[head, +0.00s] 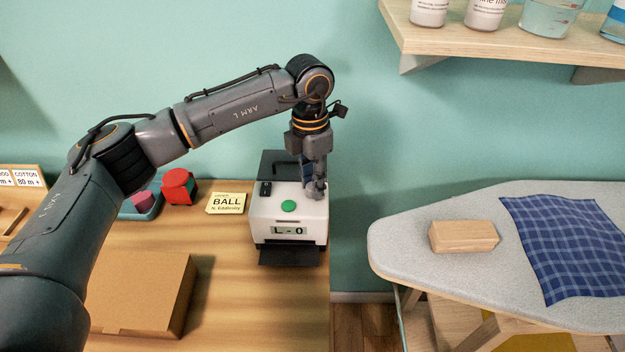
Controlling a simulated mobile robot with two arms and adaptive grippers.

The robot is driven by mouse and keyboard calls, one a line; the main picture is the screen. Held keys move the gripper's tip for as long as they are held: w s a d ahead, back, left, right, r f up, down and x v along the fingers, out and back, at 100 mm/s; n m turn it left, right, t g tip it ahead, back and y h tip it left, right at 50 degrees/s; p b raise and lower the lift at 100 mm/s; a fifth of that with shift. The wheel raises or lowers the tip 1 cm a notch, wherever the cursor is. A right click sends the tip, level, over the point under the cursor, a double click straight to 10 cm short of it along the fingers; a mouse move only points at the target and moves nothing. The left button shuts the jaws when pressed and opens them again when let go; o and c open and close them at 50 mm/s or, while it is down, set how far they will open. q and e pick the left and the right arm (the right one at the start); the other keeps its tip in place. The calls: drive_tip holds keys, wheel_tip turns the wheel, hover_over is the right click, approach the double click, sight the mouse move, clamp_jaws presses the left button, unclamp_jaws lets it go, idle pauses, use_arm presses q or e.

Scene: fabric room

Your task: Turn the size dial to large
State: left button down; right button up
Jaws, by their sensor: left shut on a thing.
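A white machine (289,217) with a black top part stands at the back right corner of the wooden table. It has a round green button (289,206) on top, and its front display (289,230) reads "L - 0". My left gripper (315,190) points straight down at the right side of the machine's top and is shut on the size dial. The fingers cover most or all of the dial, so how it is turned cannot be seen there. My right gripper is out of view.
A yellow "BALL" card (227,203), a red object (178,186) and a blue tray (139,212) lie left of the machine. A cardboard box (140,295) is in front. An ironing board (400,245) with a wooden block (464,236) and a blue cloth (585,245) stands right, across a gap.

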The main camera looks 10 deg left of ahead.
use_arm(q)
drive_tip(key=c, duration=1)
unclamp_jaws()
drive_tip(key=r, duration=1.2)
drive_tip(key=shift+w+a, duration=0.2)
drive_tip(key=shift+w, duration=0.1)
drive_tip(key=shift+r, duration=0.1)
